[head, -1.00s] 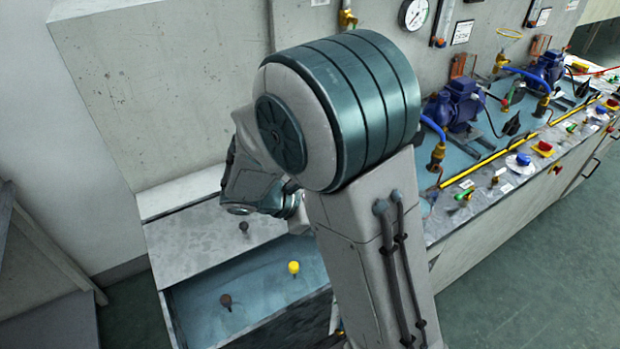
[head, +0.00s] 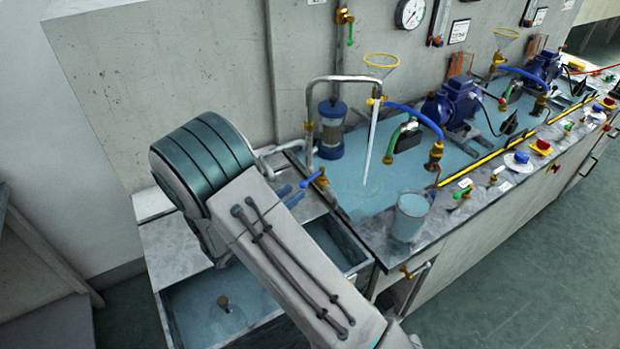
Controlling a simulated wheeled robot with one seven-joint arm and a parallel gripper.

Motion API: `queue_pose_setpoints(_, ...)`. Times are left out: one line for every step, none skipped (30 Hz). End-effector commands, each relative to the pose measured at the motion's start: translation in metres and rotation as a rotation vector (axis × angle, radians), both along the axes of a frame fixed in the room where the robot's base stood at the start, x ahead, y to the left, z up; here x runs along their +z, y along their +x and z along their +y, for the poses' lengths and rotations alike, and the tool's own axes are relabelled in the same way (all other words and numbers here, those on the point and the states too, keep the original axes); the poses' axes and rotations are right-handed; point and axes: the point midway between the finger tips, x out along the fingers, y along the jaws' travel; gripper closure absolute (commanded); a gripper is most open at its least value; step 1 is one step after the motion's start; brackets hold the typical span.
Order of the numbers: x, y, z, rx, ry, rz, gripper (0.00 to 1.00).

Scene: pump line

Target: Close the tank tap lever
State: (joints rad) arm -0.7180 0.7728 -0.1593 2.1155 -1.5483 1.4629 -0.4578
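A small blue lever (head: 311,180) sits on a brass fitting at the left end of the water tank (head: 345,203). A brass tap (head: 408,271) is on the front of the bench, below a clear beaker (head: 411,215). I cannot tell for sure which of these is the tank tap. A thin stream of water (head: 371,140) falls into the tank from a fitting on the bent pipe. My arm stands left of the tank, folded, with its elbow over the lower basin. My gripper is hidden behind the arm, so its fingers do not show.
The open lower basin (head: 188,325) holds water and a brown knob (head: 223,302). Blue pumps (head: 451,103), hoses and a yellow rail (head: 490,158) run along the bench to the right. A wall gauge (head: 410,13) hangs above. The floor at lower right is clear.

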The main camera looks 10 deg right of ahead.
Motion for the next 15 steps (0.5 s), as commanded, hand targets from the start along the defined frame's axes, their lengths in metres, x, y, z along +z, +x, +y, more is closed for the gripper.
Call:
queue_pose_setpoints(0.001,0.007,-0.011,-0.005,-0.001,0.0,0.69)
queue_pose_setpoints(0.001,0.01,-0.016,-0.005,-0.001,0.0,0.69)
queue_pose_setpoints(0.001,0.015,-0.023,-0.005,-0.001,0.001,0.69)
queue_pose_setpoints(0.001,0.018,-0.028,-0.004,-0.001,0.0,0.69)
queue_pose_setpoints(0.001,0.022,-0.033,-0.005,-0.001,-0.001,0.69)
queue_pose_setpoints(0.001,0.026,-0.038,-0.003,0.0,0.0,0.69)
queue_pose_setpoints(0.001,0.029,-0.042,-0.003,0.0,0.0,0.69)
queue_pose_setpoints(0.001,0.031,-0.046,-0.004,0.0,0.0,0.69)
queue_pose_setpoints(0.001,0.034,-0.051,-0.003,0.0,-0.001,0.69)
queue_pose_setpoints(0.001,0.037,-0.053,-0.003,0.0,-0.001,0.69)
queue_pose_setpoints(0.001,0.038,-0.056,-0.003,0.001,-0.001,0.69)
queue_pose_setpoints(0.0,0.04,-0.058,-0.002,0.001,0.0,0.69)
queue_pose_setpoints(0.0,0.042,-0.06,-0.002,0.001,0.0,0.69)
queue_pose_setpoints(0.0,0.043,-0.062,-0.001,0.001,0.0,0.69)
queue_pose_setpoints(0.0,0.044,-0.063,-0.001,0.001,0.0,0.69)
